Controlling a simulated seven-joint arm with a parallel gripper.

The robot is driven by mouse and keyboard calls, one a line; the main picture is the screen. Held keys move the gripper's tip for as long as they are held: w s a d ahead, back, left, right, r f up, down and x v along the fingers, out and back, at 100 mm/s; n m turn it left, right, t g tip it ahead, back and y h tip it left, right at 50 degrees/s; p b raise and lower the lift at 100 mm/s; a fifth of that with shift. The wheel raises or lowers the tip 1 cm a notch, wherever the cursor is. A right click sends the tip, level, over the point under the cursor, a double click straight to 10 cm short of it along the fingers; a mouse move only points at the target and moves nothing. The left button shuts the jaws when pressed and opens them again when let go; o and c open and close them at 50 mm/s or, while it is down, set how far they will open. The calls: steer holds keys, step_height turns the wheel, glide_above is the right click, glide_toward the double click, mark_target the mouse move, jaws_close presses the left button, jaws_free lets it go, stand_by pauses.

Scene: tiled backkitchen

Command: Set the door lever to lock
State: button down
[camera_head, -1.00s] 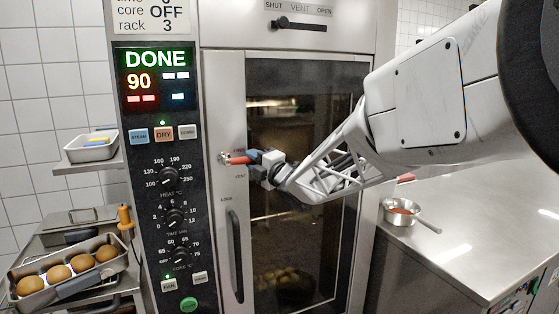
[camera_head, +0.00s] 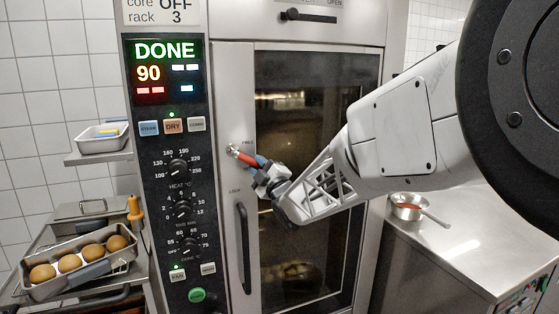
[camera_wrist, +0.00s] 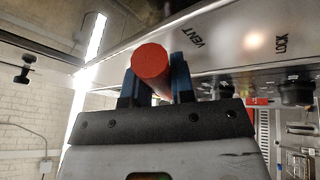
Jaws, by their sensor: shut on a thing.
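The red door lever (camera_head: 244,157) sits on the oven's steel door frame and points right, tilted downward from its pivot. My gripper (camera_head: 262,167) is shut on its outer end. In the wrist view the lever's round red end (camera_wrist: 152,62) sits between the two blue fingers of my gripper (camera_wrist: 153,88). In the head view the FREE label (camera_head: 247,142) is above the lever and the LOCK label (camera_head: 235,190) is below it, near the pivot's column. The VENT label (camera_wrist: 191,38) shows in the wrist view; the gripper seems to hide it in the head view.
The black vertical door handle (camera_head: 244,245) stands below the lever. The control panel (camera_head: 168,210) is to the left. A tray of brown rolls (camera_head: 70,264) is at lower left. A steel pan (camera_head: 407,207) rests on the counter (camera_head: 440,245) at right.

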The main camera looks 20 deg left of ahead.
steer(key=f+m+t, duration=0.1)
steer(key=m, duration=0.1)
steer(key=s+a+m+t+h, duration=0.1)
steer(key=m, duration=0.2)
steer(key=s+a+f+m+t+h, duration=0.1)
steer(key=m+t, duration=0.1)
steer(key=m, duration=0.1)
steer(key=shift+f, duration=0.3)
steer(key=m+h, duration=0.1)
steer(key=m, duration=0.1)
steer(key=s+a+m+t, duration=0.1)
steer(key=m, duration=0.1)
steer(key=m+t+h, duration=0.1)
steer(key=shift+s+a+f+m+h, duration=0.25)
steer(key=shift+f+m+h, duration=0.05)
steer(key=shift+f+m, duration=0.1)
steer(key=shift+s+a+m+t+h, duration=0.2)
steer(key=shift+m+t+h, duration=0.1)
steer(key=shift+m, duration=0.4)
steer(key=shift+s+a+m+t+h, duration=0.15)
steer(key=shift+m+h, duration=0.15)
steer(key=shift+m, duration=0.4)
steer(key=shift+s+a+m+t+h, duration=0.2)
steer(key=shift+m+t+h, duration=0.1)
steer(key=shift+m, duration=0.4)
steer(key=c, duration=1)
jaws_free()
steer(key=shift+s+f, duration=0.1)
steer(key=shift+s, duration=0.05)
steer(key=shift+v, duration=3.75)
